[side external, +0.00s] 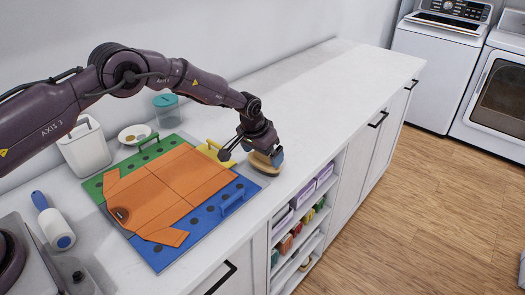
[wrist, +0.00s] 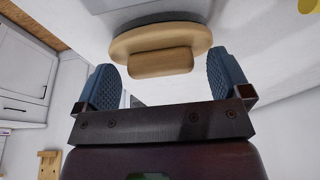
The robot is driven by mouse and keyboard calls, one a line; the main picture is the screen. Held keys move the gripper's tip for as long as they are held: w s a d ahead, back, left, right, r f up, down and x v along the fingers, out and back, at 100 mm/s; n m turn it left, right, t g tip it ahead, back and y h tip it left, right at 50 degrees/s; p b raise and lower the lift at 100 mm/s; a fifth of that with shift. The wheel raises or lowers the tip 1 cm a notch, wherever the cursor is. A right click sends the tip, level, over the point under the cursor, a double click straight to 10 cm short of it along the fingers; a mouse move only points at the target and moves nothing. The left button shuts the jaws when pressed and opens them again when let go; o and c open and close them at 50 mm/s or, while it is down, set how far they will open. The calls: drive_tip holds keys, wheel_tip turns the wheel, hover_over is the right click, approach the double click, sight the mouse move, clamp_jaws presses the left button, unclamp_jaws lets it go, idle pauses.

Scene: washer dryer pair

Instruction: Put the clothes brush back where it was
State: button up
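The clothes brush (side external: 262,163) is an oval wooden brush with a raised wooden grip. It sits on the white counter (side external: 315,95) near the front edge, just right of the folding board. In the wrist view, the brush (wrist: 160,39) shows its pale wooden back and grip, with a dark grey band along its far side. My gripper (side external: 254,153) is open and low over the brush. In the wrist view, its two blue pads (wrist: 163,62) stand to either side of the grip, with visible gaps. What lies under the brush is mostly hidden.
An orange shirt (side external: 172,187) lies on a folding board with green, yellow and blue (side external: 228,208) panels. The counter's far right stretch is clear.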

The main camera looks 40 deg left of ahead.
drive_tip(key=shift+r, duration=0.1)
drive_tip(key=s+f+v, duration=0.1)
drive_tip(key=s+v, duration=0.1)
drive_tip(key=v, duration=2.1)
drive_tip(key=s+a+r+t, duration=0.1)
drive_tip(key=s+a+r, duration=0.1)
drive_tip(key=s+r, duration=0.75)
drive_tip(key=s+t, duration=0.1)
drive_tip(key=s, duration=2.1)
drive_tip(key=shift+a+r, duration=0.35)
